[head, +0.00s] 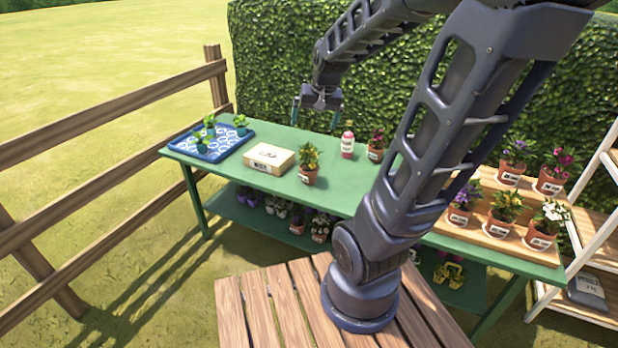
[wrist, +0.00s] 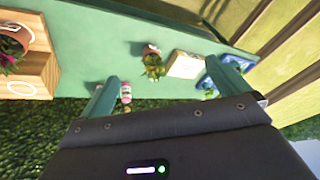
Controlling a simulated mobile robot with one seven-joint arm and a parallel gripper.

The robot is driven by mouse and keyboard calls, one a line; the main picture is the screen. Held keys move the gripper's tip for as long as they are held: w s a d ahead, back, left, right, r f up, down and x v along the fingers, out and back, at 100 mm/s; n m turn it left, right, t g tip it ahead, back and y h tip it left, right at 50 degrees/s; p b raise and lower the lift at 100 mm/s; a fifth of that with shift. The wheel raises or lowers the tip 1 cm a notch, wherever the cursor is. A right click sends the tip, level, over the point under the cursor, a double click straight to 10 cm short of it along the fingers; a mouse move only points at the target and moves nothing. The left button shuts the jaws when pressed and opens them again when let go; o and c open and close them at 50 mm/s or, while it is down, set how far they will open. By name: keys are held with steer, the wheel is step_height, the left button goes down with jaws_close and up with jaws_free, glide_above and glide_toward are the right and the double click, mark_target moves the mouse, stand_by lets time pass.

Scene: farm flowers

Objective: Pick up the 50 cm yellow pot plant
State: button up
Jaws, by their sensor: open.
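A potted plant with yellow-green leaves and small yellowish blooms (head: 309,165) stands upright on the green table, right of a cardboard box; its pot label is too small to read. It also shows in the wrist view (wrist: 154,68), between my fingers' lines of sight. A second yellowish plant (head: 506,208) stands in the front row of the wooden tray at right; its label is unreadable too. My gripper (head: 315,112) is open and empty, above the back of the table, behind and above the first plant. Its fingers (wrist: 170,78) also show in the wrist view.
A wooden tray (head: 477,222) holds several pots. A hedge (head: 270,60) rises behind. The table's front middle is clear.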

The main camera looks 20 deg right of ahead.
steer(key=w+d+f+m, duration=0.1)
steer(key=w+f+m, duration=0.2)
steer(key=w+f, duration=0.9)
steer(key=m+h, duration=0.2)
steer(key=h, duration=0.2)
glide_above(309, 173)
steer(key=f, duration=1.6)
steer(key=shift+w+a, duration=0.15)
steer(key=shift+a, duration=0.25)
steer(key=shift+g, duration=0.3)
steer(key=x, duration=0.5)
steer(key=shift+w+d+f, duration=0.15)
steer(key=shift+w+f, duration=0.1)
steer(key=shift+f, duration=0.1)
steer(key=shift+w+a+x, duration=0.15)
steer(key=shift+x, duration=1.25)
steer(key=shift+w+a+x, duration=0.1)
steer(key=shift+a+x, duration=0.05)
steer(key=shift+x, duration=1.25)
steer(key=c, duration=1.3)
steer(key=shift+r, duration=0.1)
